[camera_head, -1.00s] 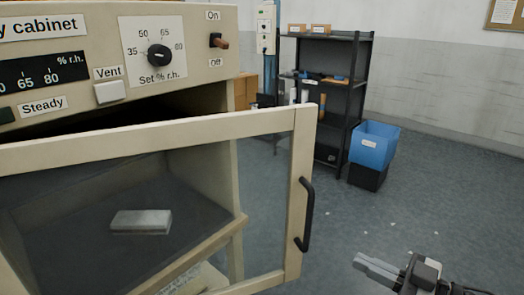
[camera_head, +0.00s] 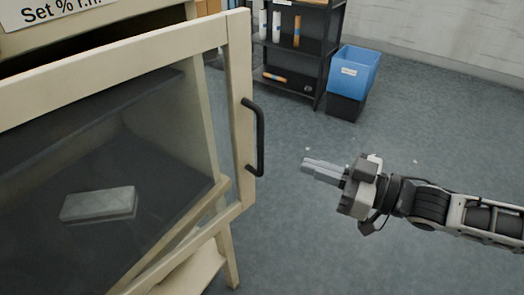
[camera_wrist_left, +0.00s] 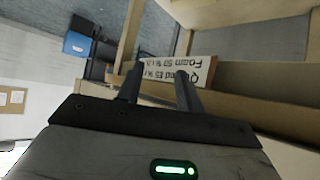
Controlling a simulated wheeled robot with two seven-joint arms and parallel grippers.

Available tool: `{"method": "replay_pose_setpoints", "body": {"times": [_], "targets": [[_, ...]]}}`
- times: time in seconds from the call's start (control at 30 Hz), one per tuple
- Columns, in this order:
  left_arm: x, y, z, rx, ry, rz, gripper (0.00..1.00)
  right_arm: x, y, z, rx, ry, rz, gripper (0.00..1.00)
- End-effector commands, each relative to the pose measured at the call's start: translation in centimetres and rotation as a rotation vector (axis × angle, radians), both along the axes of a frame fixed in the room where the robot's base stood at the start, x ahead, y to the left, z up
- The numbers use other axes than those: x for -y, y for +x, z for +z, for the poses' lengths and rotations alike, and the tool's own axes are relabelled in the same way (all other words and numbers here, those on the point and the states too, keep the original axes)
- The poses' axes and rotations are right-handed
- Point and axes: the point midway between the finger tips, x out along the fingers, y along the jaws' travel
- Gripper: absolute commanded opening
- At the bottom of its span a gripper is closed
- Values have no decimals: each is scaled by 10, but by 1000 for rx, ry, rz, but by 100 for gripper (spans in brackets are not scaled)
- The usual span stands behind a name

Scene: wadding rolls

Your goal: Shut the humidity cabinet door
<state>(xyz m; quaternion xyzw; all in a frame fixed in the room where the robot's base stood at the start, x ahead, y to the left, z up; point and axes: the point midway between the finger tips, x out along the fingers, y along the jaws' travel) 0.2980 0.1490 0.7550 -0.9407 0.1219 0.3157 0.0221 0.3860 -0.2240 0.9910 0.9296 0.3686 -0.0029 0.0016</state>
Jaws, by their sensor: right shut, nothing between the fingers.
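The humidity cabinet door (camera_head: 238,80) has a cream frame around a clear pane and stands open, swung out from the cabinet (camera_head: 75,38). Its black bar handle (camera_head: 259,140) is on the right side of the frame. A pale grey block (camera_head: 98,204) shows through the pane. My right gripper (camera_head: 306,167) is shut and empty, to the right of the handle and apart from it, pointing left. My left gripper (camera_wrist_left: 158,85) shows only in the left wrist view, with its two fingers apart. A printed label (camera_wrist_left: 200,72) shows just beyond those fingers.
A black shelf rack (camera_head: 300,45) stands at the back, with a blue bin (camera_head: 352,70) on a black one beside it. Open grey floor (camera_head: 420,120) lies right of the door. In the left wrist view, cream beams (camera_wrist_left: 255,105) run close beyond the fingers.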

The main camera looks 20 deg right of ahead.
Motion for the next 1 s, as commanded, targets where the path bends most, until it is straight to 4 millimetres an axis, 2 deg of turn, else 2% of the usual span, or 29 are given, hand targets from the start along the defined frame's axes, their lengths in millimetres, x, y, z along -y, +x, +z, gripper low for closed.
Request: {"method": "replay_pose_setpoints", "body": {"times": [0.4,0.7,1.0], "targets": [[1,1,-3,4,-4,-2,36,-33,35,2,4,1,0,0],[1,1,3,4,-3,-2,36,-60,64,2,3,1,0,0],[0,-2,-1,-9,3,-1,36,-75,79,0,-1,-1,0,0]]}}
